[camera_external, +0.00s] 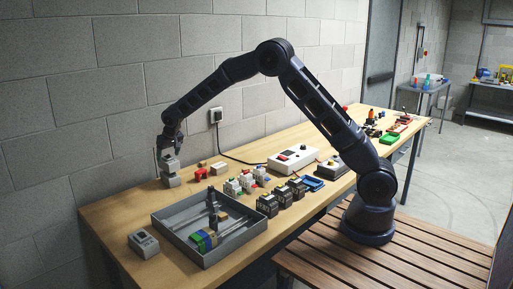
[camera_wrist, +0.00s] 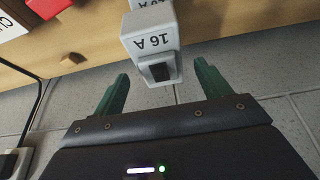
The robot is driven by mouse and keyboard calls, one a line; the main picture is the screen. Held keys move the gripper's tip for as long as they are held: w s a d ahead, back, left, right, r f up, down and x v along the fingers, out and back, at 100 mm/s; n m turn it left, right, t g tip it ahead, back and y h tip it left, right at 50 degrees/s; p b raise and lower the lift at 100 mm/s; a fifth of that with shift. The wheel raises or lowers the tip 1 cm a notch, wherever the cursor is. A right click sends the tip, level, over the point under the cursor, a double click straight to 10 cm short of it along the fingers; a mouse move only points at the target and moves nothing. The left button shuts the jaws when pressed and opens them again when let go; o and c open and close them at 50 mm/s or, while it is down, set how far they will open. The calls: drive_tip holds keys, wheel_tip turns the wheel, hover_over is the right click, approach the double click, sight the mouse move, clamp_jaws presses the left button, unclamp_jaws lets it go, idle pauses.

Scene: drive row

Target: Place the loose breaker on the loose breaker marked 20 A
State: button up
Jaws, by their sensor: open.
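A light grey breaker marked 16 A (camera_wrist: 151,42) shows upside down in the wrist view, with a dark switch on its face. It rests on another grey breaker (camera_wrist: 143,3), whose mark is mostly cut off and seems to read 20 A. In the external view the upper breaker (camera_external: 169,165) stands on the lower breaker (camera_external: 171,181) near the table's far left end, by the wall. The stack looks roughly upright. My gripper (camera_external: 170,149) is just above the upper breaker. In the wrist view its green fingers (camera_wrist: 160,78) are spread apart, one on each side of that breaker.
A grey tray (camera_external: 165,234) with tools and coloured pieces lies at the front left, beside a grey device (camera_external: 143,243). A red block (camera_external: 201,174) is right of the stack. Several breakers and a white box (camera_external: 293,158) stand farther right. The wall (camera_external: 50,120) is close behind.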

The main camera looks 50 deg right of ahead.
sight(173, 161)
drive_tip(key=v, duration=0.8)
drive_tip(key=s+d+r, duration=1.8)
drive_tip(key=s+d, duration=0.3)
drive_tip(key=s, duration=0.1)
drive_tip(key=s+d+f, duration=0.1)
drive_tip(key=s+d, duration=0.2)
drive_tip(key=s, duration=0.8)
drive_tip(key=s+d+f, duration=0.1)
drive_tip(key=s+d, duration=0.3)
drive_tip(key=s, duration=0.7)
drive_tip(key=s+d+f, duration=0.1)
drive_tip(key=s+d, duration=0.2)
drive_tip(key=s, duration=0.8)
drive_tip(key=shift+d+f, duration=0.25)
drive_tip(key=shift+f, duration=0.05)
